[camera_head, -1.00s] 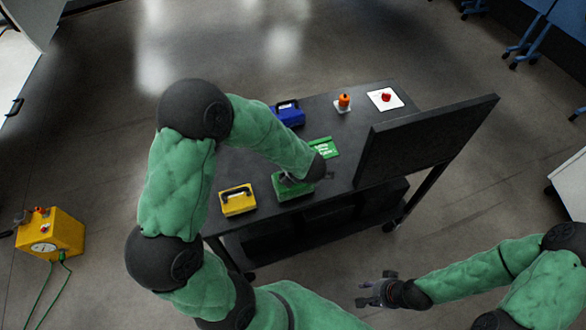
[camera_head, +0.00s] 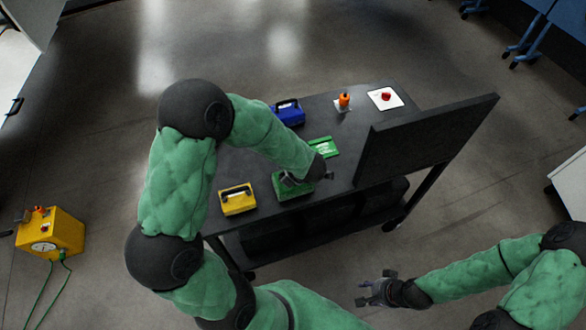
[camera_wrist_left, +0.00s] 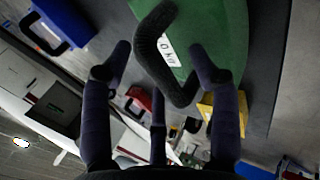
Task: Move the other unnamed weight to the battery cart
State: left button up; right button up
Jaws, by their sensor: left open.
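A green weight (camera_head: 304,192) with a black handle stands on the dark cart top (camera_head: 245,165). It also shows in the left wrist view (camera_wrist_left: 230,45), with a white label partly hidden by the handle. My left gripper (camera_wrist_left: 161,50) is open, its fingers on either side of that handle; the head view shows it low over the weight, largely hidden by my arm. A yellow weight (camera_head: 238,201) and a blue weight (camera_head: 288,112) stand on the same top. My right gripper (camera_head: 370,291) is empty, fingers apart, over the floor in front of the cart.
A green sign (camera_head: 324,147), an orange-topped item (camera_head: 344,101) and a white card with a red knob (camera_head: 385,98) are on the cart. A dark upright panel (camera_head: 425,138) stands at its right. A yellow box with cables (camera_head: 52,234) is on the floor at left.

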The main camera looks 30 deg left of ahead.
aim_at(297, 186)
pick_arm(q)
jog(key=p+v, duration=0.6)
jog(key=v, duration=0.1)
dwell(0.5)
dwell(0.5)
